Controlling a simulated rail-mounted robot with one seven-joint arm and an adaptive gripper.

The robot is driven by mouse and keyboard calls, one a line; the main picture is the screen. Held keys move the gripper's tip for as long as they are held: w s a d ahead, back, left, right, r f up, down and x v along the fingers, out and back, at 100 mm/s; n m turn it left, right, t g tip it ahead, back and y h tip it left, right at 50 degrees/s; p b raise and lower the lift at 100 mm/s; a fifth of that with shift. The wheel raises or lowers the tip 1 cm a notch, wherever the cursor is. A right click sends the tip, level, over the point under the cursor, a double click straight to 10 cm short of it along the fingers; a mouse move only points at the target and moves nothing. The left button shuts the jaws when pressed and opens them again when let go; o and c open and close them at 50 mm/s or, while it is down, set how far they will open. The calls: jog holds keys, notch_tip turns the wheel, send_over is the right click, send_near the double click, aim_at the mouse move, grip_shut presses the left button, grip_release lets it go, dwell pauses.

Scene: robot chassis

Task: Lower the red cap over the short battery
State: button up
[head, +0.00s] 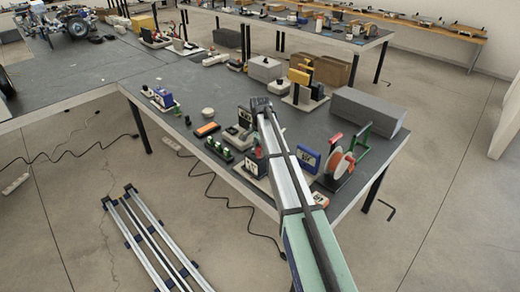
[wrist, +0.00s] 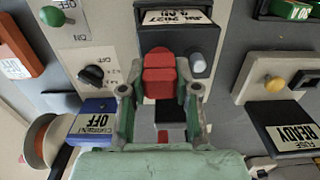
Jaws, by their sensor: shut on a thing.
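In the wrist view my gripper (wrist: 159,92) has a fingertip on each side of a red block, which I take to be the red cap (wrist: 160,72). The cap is held between the tips, in front of a dark device with a date label (wrist: 178,17). A black block (wrist: 171,110) and a small red patch (wrist: 163,136) show between the fingers, nearer my wrist. I cannot tell which part is the short battery, or whether the cap touches anything. In the head view my gripper (head: 260,104) is over the dark table, and the cap is not clear.
In the wrist view a switch panel with a black knob (wrist: 93,75) and a blue CURRENT OFF box (wrist: 90,122) stand left. A FUSE READY box (wrist: 290,132) and yellow button (wrist: 275,86) stand right. In the head view a grey block (head: 367,111) lies right.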

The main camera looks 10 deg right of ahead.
aim_at(260, 147)
jog(key=shift+f, duration=0.6)
jog(key=o, duration=0.9)
notch_tip(260, 147, up, 12)
dwell(0.3)
